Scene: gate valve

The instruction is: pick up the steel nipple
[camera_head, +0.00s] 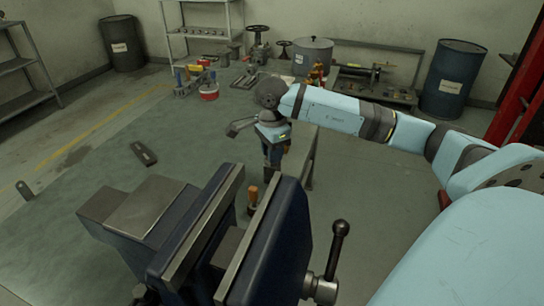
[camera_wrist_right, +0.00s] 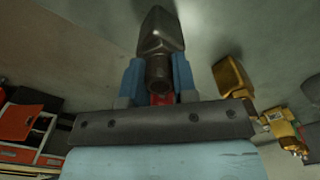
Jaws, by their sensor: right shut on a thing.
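My right gripper (camera_head: 272,158) points down beyond the vise, below the pale blue wrist. In the right wrist view its blue fingers (camera_wrist_right: 158,82) are shut on a dark, round-ended metal piece, which looks like the steel nipple (camera_wrist_right: 159,70). A wider dark metal block (camera_wrist_right: 161,33) shows just past it; I cannot tell whether the two are joined. In the head view the held piece is too small and hidden to make out. My left gripper is not in view.
A large blue vise (camera_head: 278,245) with steel jaws fills the front, with an orange-brown upright piece (camera_head: 253,194) by its jaws. A dark tool (camera_head: 144,153) lies on the green surface at left. A red-and-white tub (camera_head: 208,92) and a pot (camera_head: 312,57) stand behind.

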